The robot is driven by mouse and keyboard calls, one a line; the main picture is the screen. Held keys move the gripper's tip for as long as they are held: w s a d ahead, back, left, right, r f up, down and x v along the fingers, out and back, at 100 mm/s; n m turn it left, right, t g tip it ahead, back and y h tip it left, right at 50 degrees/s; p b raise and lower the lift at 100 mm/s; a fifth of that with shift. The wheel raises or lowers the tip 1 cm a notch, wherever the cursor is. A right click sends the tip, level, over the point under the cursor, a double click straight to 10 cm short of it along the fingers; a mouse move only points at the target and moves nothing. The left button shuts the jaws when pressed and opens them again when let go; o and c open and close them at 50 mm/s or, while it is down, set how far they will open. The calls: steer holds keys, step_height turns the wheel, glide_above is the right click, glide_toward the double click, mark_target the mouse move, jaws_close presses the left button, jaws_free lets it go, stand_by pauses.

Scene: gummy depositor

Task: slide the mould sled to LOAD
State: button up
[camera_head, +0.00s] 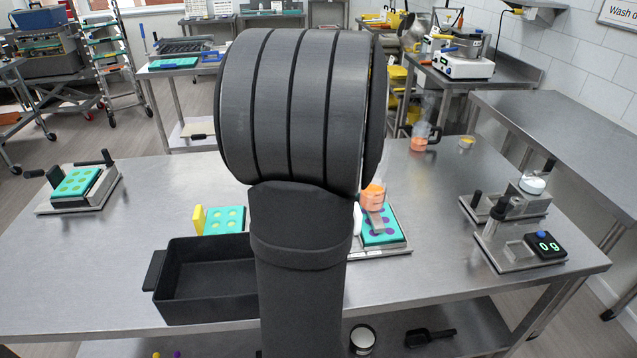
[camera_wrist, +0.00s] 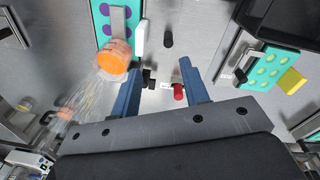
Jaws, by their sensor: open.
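A teal mould with purple cavities (camera_head: 381,228) lies on a metal base right of my arm in the head view; it shows at the top left of the wrist view (camera_wrist: 115,22). It looks like the sled's load, but the sled's edges are partly hidden. A clear cup of orange mix (camera_head: 373,195) is over it, and its orange top (camera_wrist: 115,57) covers the near end. A white upright bar (camera_wrist: 142,38) is beside the mould. My gripper (camera_wrist: 161,66) is open, its blue fingers on either side of a red knob (camera_wrist: 179,91) and a small label; whether they touch cannot be told.
A black post (camera_wrist: 168,38) stands ahead of the fingers. Another teal mould (camera_head: 223,219) with a yellow block (camera_head: 198,219) is left of my arm, behind a black bin (camera_head: 208,280).

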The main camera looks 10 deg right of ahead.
steer(key=shift+n+g+y, duration=0.3)
steer(key=shift+n, duration=0.1)
steer(key=w+f, duration=0.1)
steer(key=f, duration=0.5)
steer(key=w+a+f, duration=0.1)
steer(key=f, duration=0.6)
steer(key=w+f, duration=0.1)
steer(key=f, duration=0.5)
steer(key=shift+w+a+f, duration=0.15)
steer(key=shift+a, duration=0.05)
steer(key=shift+c, duration=0.2)
jaws_close()
steer(key=shift+a, duration=0.1)
